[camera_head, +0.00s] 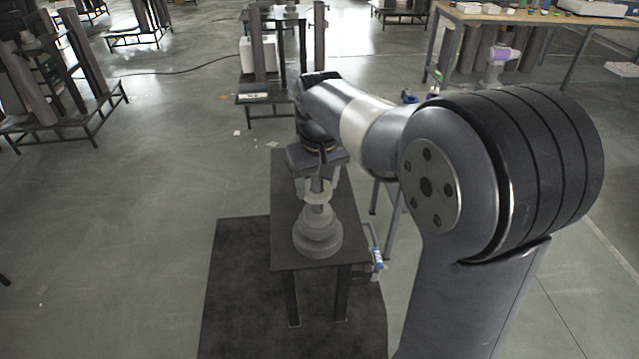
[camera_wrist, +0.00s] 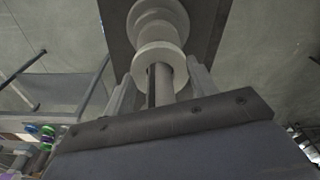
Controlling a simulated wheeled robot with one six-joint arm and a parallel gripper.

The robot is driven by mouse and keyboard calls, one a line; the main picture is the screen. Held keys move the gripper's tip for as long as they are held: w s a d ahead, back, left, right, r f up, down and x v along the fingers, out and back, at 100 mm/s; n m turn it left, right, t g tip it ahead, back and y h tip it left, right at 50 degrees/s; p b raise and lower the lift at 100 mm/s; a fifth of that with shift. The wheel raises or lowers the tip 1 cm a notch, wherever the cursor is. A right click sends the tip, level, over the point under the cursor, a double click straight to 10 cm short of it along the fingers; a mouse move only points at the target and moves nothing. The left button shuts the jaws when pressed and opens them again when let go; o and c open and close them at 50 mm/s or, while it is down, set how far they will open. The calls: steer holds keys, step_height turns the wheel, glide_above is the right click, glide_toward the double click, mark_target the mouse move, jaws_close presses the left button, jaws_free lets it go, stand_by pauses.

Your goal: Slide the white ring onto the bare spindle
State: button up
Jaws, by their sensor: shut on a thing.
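The white ring (camera_head: 317,198) is held between the two fingers of my gripper (camera_head: 318,187), above a small dark table. In the wrist view the ring (camera_wrist: 158,56) sits at the fingertips of my gripper (camera_wrist: 160,82). The grey spindle (camera_wrist: 161,88) shows between the fingers and appears to run through the ring. In the head view the spindle's upper part (camera_head: 317,184) shows above the ring. A stepped stack of pale round pieces (camera_head: 317,240) stands below the ring. How far the ring is from the stack is hard to tell.
The dark table (camera_head: 343,225) stands on a black floor mat (camera_head: 240,290). A blue-handled item (camera_head: 377,259) is at the table's right side. Racks (camera_head: 60,120) and a wooden workbench (camera_head: 520,17) stand farther back. Open floor lies to the left.

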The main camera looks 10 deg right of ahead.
mark_target(320, 201)
steer(key=shift+g, duration=0.6)
steer(key=f, duration=0.1)
steer(key=s+f, duration=0.1)
steer(key=f, duration=0.1)
steer(key=s+f, duration=0.1)
steer(key=shift+d+f, duration=0.25)
steer(key=shift+f, duration=0.15)
steer(key=o, duration=1.6)
steer(key=r, duration=0.2)
steer(key=w+r, duration=0.1)
steer(key=r, duration=0.1)
steer(key=shift+w+a+r, duration=0.15)
steer(key=shift+w+r, duration=0.05)
steer(key=shift+r, duration=0.2)
steer(key=shift+t, duration=0.6)
steer(key=r, duration=1)
steer(key=shift+s+r, duration=0.25)
steer(key=shift+r, duration=0.1)
steer(key=shift+g, duration=0.4)
steer(key=f, duration=1)
steer(key=shift+w+f, duration=0.15)
steer(key=shift+w, duration=0.05)
